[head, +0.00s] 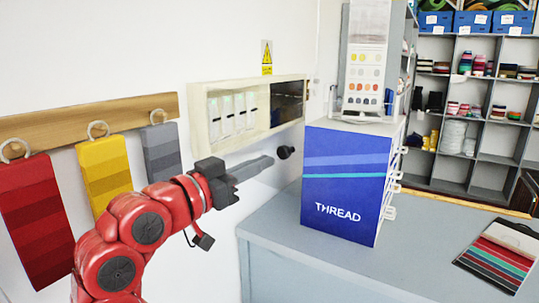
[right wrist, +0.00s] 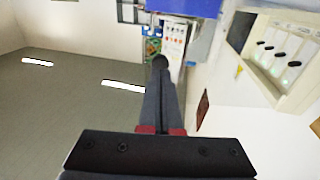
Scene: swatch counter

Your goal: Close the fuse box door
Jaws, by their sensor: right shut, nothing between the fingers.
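The fuse box (head: 202,121) is a cream wall box with white switches in its left part and a dark section at its right end. It also shows at the right of the right wrist view (right wrist: 290,100), with its switches and green lights uncovered. I cannot clearly make out the door. A round black knob (head: 285,152) sits below the box's right end; what it is fixed to is unclear. My left gripper is out of view.
A blue THREAD cabinet (head: 345,190) stands on the grey counter (head: 290,240), right of my gripper. Red, yellow and grey swatches (head: 105,170) hang from a wooden rail at left. A colour card (head: 498,255) lies on the counter at right.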

